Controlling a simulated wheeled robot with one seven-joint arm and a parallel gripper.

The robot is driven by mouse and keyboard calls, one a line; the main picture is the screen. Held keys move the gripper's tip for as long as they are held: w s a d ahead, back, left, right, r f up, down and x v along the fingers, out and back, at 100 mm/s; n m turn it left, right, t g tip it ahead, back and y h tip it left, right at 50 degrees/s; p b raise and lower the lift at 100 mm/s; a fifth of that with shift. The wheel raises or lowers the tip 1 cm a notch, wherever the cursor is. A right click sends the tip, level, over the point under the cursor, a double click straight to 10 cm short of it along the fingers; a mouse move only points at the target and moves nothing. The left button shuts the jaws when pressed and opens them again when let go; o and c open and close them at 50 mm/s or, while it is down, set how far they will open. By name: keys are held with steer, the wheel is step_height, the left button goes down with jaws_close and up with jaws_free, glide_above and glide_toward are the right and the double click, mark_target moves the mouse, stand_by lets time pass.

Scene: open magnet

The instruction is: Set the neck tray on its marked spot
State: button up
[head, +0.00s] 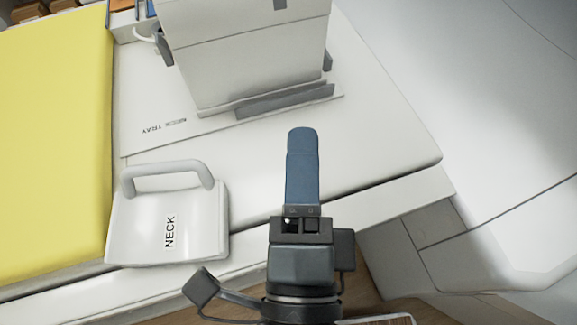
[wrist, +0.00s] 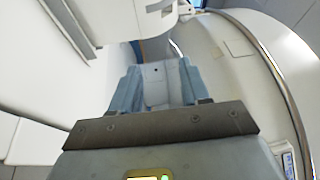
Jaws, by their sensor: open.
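The neck tray (head: 168,225) is a white block lettered NECK with a grey arched handle (head: 165,172). In the head view it sits at the front left of the white table, beside the yellow pad. My gripper (head: 302,138) is right of the tray and apart from it, with blue-grey fingers pointing away from me. In the wrist view the fingers (wrist: 156,78) stand apart with nothing held between them. A pale panel (head: 155,130) with small upside-down print lies behind the tray; I cannot tell whether it is the marked spot. The tray is not recognisable in the wrist view.
A large white box-shaped unit (head: 245,55) with grey edge strips stands on the panel ahead of my gripper. A yellow pad (head: 50,140) lies left. The curved white scanner housing (head: 480,110) fills the right. The tabletop (head: 375,150) right of my gripper is clear.

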steer(key=s+d+r+n+t+y, duration=0.15)
steer(key=s+d+n+t, duration=0.3)
steer(key=d+n, duration=0.6)
steer(key=s+d+f+n+g, duration=0.8)
steer(key=s+f+g, duration=0.1)
steer(key=s, duration=0.4)
steer(key=shift+s+f+y, duration=0.2)
steer(key=shift+f+y, duration=0.25)
steer(key=shift+f, duration=0.25)
steer(key=shift+o, duration=0.5)
